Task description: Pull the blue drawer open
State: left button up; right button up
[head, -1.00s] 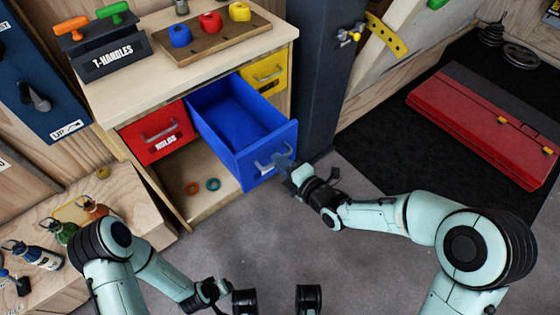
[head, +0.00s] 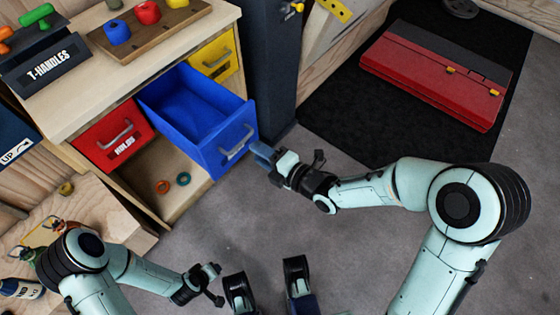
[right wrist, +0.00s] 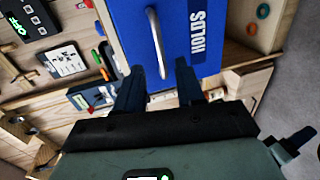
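The blue drawer (head: 205,124) stands pulled well out of the wooden cabinet, and its inside looks empty. Its grey bar handle (head: 238,142) is on the front face. The right wrist view shows the handle (right wrist: 155,42) and a HOLDS label on the blue front. My right gripper (head: 262,154) is just in front of the drawer face, apart from the handle. In the right wrist view its two fingers (right wrist: 158,85) are spread with nothing between them. My left gripper (head: 213,284) hangs low, away from the cabinet; its fingers are too small to tell.
A red drawer (head: 113,137) and a yellow drawer (head: 213,55) are shut beside the blue one. Two small rings (head: 162,187) lie on the shelf below. A dark post (head: 270,70) stands to the right. A red case (head: 432,80) lies on a black mat. Grey floor is clear.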

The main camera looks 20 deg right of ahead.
pick_arm(q)
jog(key=shift+s+d+r+p, duration=0.35)
jog(key=shift+s+r, duration=0.15)
jog(key=shift+r, duration=0.05)
pick_arm(e)
jog(key=v, duration=0.7)
jog(key=shift+s, duration=0.1)
